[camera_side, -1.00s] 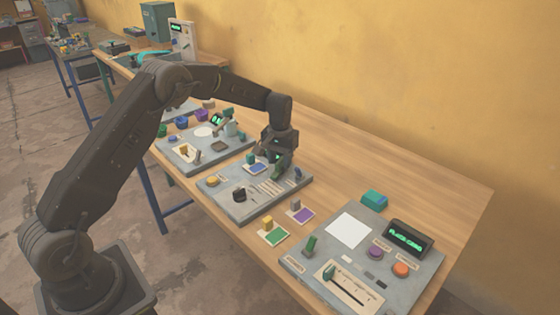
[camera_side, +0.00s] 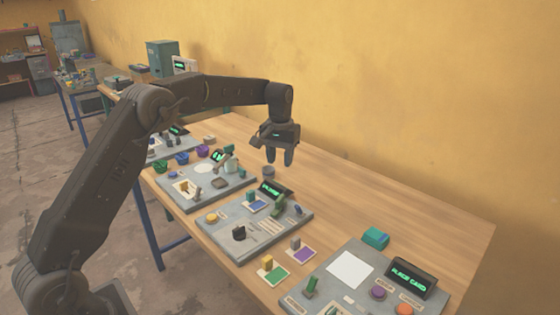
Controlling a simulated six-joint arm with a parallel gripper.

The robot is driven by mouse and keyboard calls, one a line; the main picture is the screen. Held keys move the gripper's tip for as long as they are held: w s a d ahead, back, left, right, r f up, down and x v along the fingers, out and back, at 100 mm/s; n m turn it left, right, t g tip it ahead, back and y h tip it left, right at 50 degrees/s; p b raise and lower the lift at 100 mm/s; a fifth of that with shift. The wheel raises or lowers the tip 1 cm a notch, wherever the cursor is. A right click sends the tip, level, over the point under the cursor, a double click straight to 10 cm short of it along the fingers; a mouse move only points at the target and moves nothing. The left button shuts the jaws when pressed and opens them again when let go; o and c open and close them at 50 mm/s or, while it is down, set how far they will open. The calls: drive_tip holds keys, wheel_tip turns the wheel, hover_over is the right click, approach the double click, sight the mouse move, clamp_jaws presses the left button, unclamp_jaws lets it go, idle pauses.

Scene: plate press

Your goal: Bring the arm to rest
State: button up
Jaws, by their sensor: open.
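My gripper (camera_side: 279,157) hangs in the air with its fingers pointing down. It is open and empty, above the back side of the middle grey panel (camera_side: 235,255). That panel carries a lit green display (camera_side: 270,190), a green lever (camera_side: 279,206), a black knob (camera_side: 239,233) and a yellow button (camera_side: 212,218). The gripper is apart from all of these. My arm reaches from the lower left across the bench, with its forearm roughly level.
The front right panel (camera_side: 330,265) has a white square, a lit display (camera_side: 408,277), and purple and orange buttons. A teal block (camera_side: 375,237) stands behind it. Small blocks on coloured cards lie between the panels. The wooden bench (camera_side: 420,220) is clear along the wall.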

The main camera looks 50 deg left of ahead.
drive_tip(key=s+d+r+m+t, duration=0.1)
drive_tip(key=s+d+r, duration=0.3)
drive_tip(key=s+r, duration=0.3)
drive_tip(key=s+d+r+m+t, duration=0.15)
drive_tip(key=s+d+r, duration=0.3)
drive_tip(key=s, duration=0.55)
drive_tip(key=s+d+f+m+t, duration=0.1)
drive_tip(key=s+f, duration=0.1)
drive_tip(key=s, duration=0.7)
drive_tip(key=s+d+f+m+t, duration=0.1)
drive_tip(key=s+d+t, duration=0.1)
drive_tip(key=s, duration=0.7)
drive_tip(key=shift+f, duration=0.35)
